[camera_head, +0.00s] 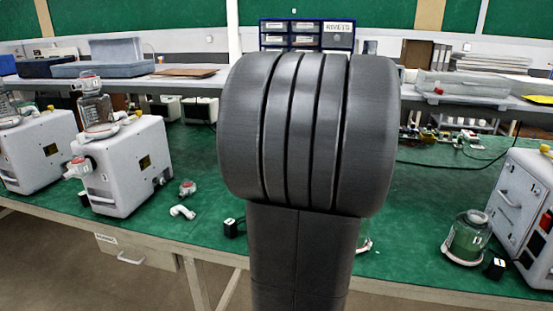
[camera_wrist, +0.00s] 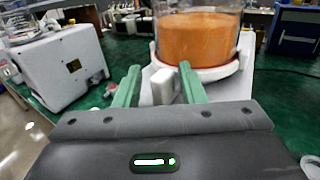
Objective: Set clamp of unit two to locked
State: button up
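In the wrist view a clear canister (camera_wrist: 200,40) filled with orange material sits in a white collar (camera_wrist: 215,73) with a reddish rim, on a pale housing. A white clamp lever (camera_wrist: 162,86) sticks up in front of the collar. My gripper (camera_wrist: 159,69) is open, with one green finger on each side of the lever and a visible gap on the left. Whether the right finger touches it I cannot tell. In the head view my arm hides this unit and the gripper. No unit number is readable.
Two pale pump units (camera_head: 122,165) (camera_head: 38,150) stand at the left of the green bench (camera_head: 430,200), another (camera_head: 525,215) at the right. A jar (camera_head: 467,237) and small black blocks (camera_head: 495,268) stand near the right one. Loose white fittings (camera_head: 182,211) lie left of my arm. A shelf runs behind.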

jog(key=shift+d, duration=0.15)
jog(key=v, duration=1.3)
jog(key=shift+s, duration=0.4)
jog(key=shift+w, duration=0.1)
jog(key=x, duration=1.3)
jog(key=shift+w, duration=0.35)
jog(key=shift+s, duration=0.1)
